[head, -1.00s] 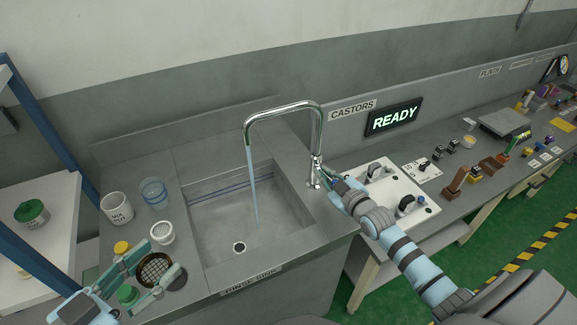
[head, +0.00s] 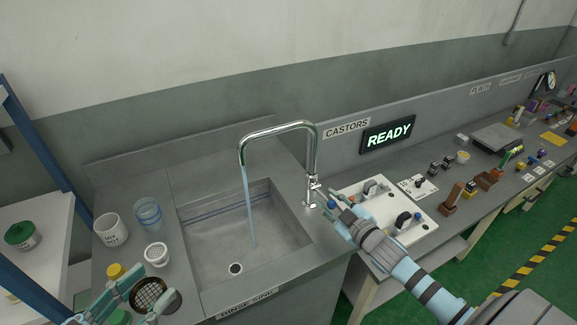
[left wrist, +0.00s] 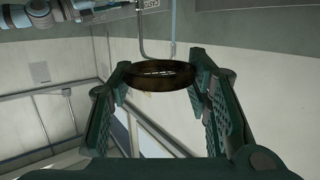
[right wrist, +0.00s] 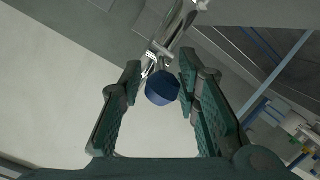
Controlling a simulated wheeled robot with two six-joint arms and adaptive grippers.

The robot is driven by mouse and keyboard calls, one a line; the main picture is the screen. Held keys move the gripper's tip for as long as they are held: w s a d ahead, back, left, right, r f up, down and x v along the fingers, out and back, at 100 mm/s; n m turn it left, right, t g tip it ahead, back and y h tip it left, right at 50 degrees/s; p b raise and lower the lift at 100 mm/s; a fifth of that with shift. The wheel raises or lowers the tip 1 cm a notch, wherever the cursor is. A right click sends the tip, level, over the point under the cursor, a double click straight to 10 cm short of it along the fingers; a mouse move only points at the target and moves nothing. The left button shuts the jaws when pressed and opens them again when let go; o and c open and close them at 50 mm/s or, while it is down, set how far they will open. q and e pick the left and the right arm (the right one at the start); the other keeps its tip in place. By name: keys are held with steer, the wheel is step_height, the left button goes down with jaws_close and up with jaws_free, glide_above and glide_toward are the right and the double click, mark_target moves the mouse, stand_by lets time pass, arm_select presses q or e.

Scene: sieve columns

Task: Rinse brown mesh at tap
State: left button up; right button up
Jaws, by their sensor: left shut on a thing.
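The brown mesh (head: 150,291), a round sieve with a dark brown rim, is at the left counter's front. My left gripper (head: 141,301) is shut on its rim, which shows edge-on between the fingers in the left wrist view (left wrist: 160,74). I cannot tell whether it touches the counter. The chrome tap (head: 315,150) arches over the sink, and a thin water stream (head: 249,210) falls into the basin, apart from the mesh. My right gripper (head: 334,206) is open beside the tap base, with the blue tap knob (right wrist: 162,88) between its fingers and gaps showing.
The sink basin (head: 205,235) is empty. A white mug (head: 110,229), a clear blue-tinted cup (head: 148,212), a white mesh (head: 156,254) and a yellow-capped jar (head: 116,272) stand left of it. A white switch panel (head: 390,205) and a READY sign (head: 388,135) are on the right.

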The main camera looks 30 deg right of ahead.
steer(key=v, duration=0.7)
steer(key=shift+s+a, duration=0.1)
steer(key=shift+s, duration=0.25)
